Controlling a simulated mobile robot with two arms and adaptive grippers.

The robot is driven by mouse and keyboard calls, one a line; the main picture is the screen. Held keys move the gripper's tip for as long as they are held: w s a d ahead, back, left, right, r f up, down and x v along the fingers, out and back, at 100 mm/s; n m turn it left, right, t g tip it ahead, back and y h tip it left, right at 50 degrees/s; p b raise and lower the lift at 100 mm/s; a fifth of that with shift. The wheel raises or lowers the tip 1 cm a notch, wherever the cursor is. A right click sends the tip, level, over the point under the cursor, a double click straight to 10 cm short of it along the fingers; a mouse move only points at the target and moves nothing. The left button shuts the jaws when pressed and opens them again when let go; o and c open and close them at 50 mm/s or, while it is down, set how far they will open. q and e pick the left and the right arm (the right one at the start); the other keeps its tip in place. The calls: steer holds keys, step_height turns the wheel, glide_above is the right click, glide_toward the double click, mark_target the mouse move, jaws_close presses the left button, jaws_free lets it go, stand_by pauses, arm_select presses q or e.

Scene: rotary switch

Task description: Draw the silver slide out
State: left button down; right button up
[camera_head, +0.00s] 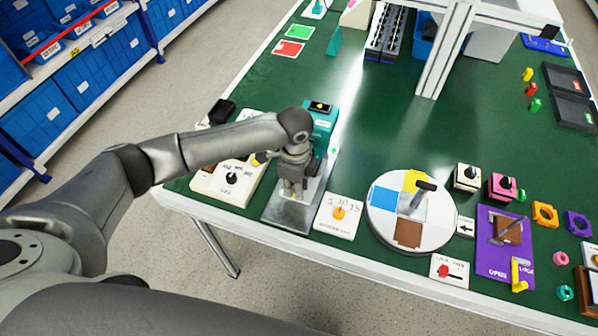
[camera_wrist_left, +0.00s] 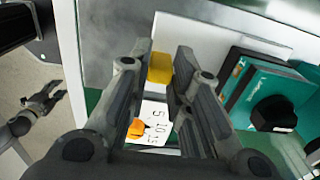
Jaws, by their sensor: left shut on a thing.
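The silver slide (camera_head: 274,215) is a flat metal plate near the table's front edge, by a teal block (camera_head: 322,128). My left gripper (camera_head: 291,192) points down over it and hides part of it. In the left wrist view the pale metal surface (camera_wrist_left: 205,40) lies beyond the fingers. My left gripper (camera_wrist_left: 161,62) is shut on a small yellow handle (camera_wrist_left: 160,68), which sits between the fingertips. How the handle joins the slide is hidden.
A white card with an orange knob (camera_head: 340,213) stands close on the right, and a white box with a black knob (camera_head: 231,178) on the left. A round turntable (camera_head: 411,211) and several small fixtures lie further right. The green table (camera_head: 380,130) is clear in the middle.

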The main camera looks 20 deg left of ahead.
arm_select(q)
steer(key=s+p, duration=0.1)
steer(key=s, duration=0.1)
steer(key=s+p, duration=0.4)
steer(key=shift+s+a+r, duration=0.1)
steer(key=shift+s+r, duration=0.15)
steer(key=shift+s, duration=0.15)
steer(key=shift+s+f+p, duration=0.15)
steer(key=shift+s+p, duration=0.15)
steer(key=shift+s, duration=0.15)
steer(key=shift+f, duration=0.15)
steer(key=c, duration=1.3)
jaws_free()
steer(key=shift+s, duration=0.1)
steer(key=shift+r, duration=0.2)
step_height(320, 180, up, 12)
steer(key=shift+f, duration=0.1)
